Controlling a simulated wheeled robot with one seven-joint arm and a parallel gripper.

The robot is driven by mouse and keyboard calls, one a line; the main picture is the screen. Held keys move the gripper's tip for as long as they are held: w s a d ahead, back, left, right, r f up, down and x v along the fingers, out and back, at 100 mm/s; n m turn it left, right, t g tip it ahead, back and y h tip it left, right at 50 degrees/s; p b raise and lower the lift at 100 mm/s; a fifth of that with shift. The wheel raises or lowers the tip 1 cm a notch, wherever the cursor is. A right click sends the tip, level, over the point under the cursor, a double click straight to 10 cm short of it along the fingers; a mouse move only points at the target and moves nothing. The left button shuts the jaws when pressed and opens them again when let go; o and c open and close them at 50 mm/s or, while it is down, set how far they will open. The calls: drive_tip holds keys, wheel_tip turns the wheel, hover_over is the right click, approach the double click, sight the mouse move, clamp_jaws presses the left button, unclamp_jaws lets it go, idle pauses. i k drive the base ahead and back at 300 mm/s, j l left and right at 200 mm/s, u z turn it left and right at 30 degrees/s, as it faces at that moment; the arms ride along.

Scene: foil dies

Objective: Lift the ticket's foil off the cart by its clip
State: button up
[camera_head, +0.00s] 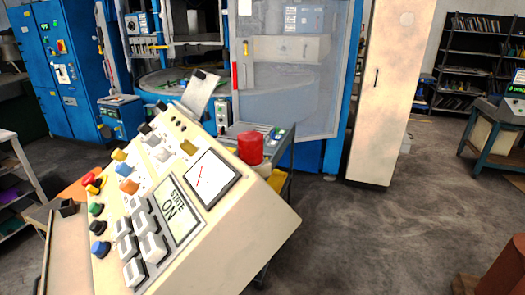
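My gripper is not in view. I cannot pick out a ticket or a clip. A red cylinder (250,148) stands upright at the top right edge of a cream control console; I cannot tell whether it is a foil roll or a part of the console. Behind it is a small grey stand (284,151) with a button panel on top, mostly hidden by the console; I cannot tell whether it is the cart.
The tilted cream console (262,215), with buttons and a "STATE ON" label, fills the near left. Blue machine cabinets (62,75) and a clear-doored machine (290,85) stand behind. A tall cream cabinet (385,90) is right of them. Grey floor (390,230) is open at right.

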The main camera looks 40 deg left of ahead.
sight(238, 128)
drive_tip(key=i+u, duration=0.65)
drive_tip(key=u, duration=0.25)
drive_tip(key=i+l+u, duration=0.3)
drive_tip(key=u, duration=0.15)
drive_tip(key=i+l+u, duration=0.25)
drive_tip(key=u, duration=0.2)
drive_tip(key=i+l+u, duration=0.4)
drive_tip(key=l, duration=0.2)
drive_tip(key=l+u, duration=0.2)
drive_tip(key=i+l+u, duration=0.2)
drive_tip(key=l, duration=0.25)
drive_tip(key=l+u, duration=0.15)
drive_tip(key=l, duration=0.2)
drive_tip(key=i+l+u, duration=0.1)
drive_tip(key=l, duration=0.3)
drive_tip(key=i+l, duration=0.15)
drive_tip(key=l, duration=0.25)
drive_tip(key=i+l+u, duration=0.15)
drive_tip(key=l, duration=0.7)
drive_tip(key=i+u, duration=0.05)
